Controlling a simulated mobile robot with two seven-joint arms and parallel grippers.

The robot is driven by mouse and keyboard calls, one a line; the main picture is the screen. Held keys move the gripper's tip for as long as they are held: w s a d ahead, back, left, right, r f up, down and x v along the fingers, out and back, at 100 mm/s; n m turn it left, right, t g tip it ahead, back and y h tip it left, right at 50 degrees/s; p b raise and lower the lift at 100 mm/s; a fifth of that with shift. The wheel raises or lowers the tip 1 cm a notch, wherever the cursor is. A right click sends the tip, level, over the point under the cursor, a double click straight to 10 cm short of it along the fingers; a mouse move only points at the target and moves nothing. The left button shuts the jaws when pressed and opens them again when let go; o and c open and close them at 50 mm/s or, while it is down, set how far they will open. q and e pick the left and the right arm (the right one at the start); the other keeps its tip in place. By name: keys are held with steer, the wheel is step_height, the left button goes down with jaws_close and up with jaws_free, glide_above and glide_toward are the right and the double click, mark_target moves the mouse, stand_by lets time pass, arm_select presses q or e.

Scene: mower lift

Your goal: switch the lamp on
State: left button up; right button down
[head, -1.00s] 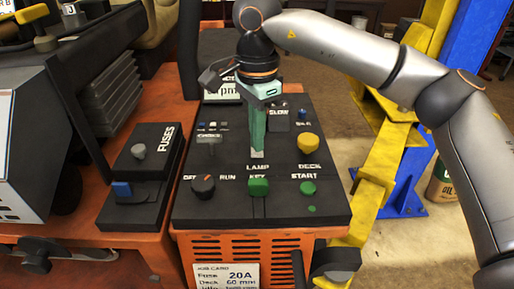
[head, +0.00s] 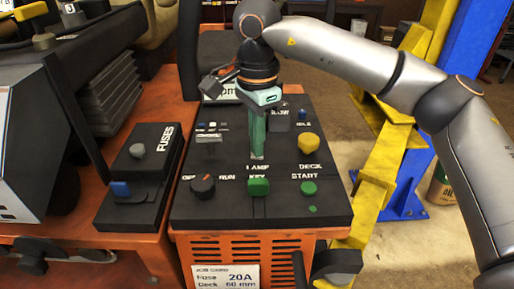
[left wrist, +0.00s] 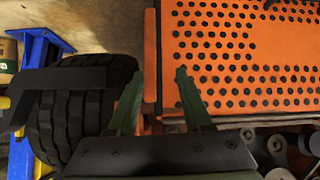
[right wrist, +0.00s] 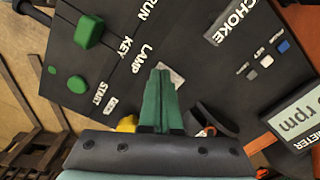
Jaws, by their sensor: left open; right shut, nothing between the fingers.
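The black control panel (head: 230,212) has a LAMP label in front of my right gripper. My right gripper (head: 257,156) is shut and empty, pointing down just behind that label. In the right wrist view its fingertips (right wrist: 160,72) lie beside the word LAMP and in front of a pale metal plate (right wrist: 177,80). The fingers hide most of this plate, so the lamp switch's position cannot be told. I cannot tell whether the tips touch it. My left gripper (left wrist: 155,98) is open and empty, seen only in the left wrist view, near an orange perforated panel (left wrist: 240,50).
Close to my right gripper are the yellow DECK knob (head: 308,145), the green KEY piece (head: 258,187), the green START button (head: 308,188) and a dark rotary knob (head: 203,186). A FUSES box (head: 150,160) stands left. A yellow and blue lift post (head: 405,165) stands right.

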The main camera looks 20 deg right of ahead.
step_height(320, 180, up, 7)
steer(key=p, duration=0.5)
steer(key=shift+p, duration=0.3)
stand_by(0.4)
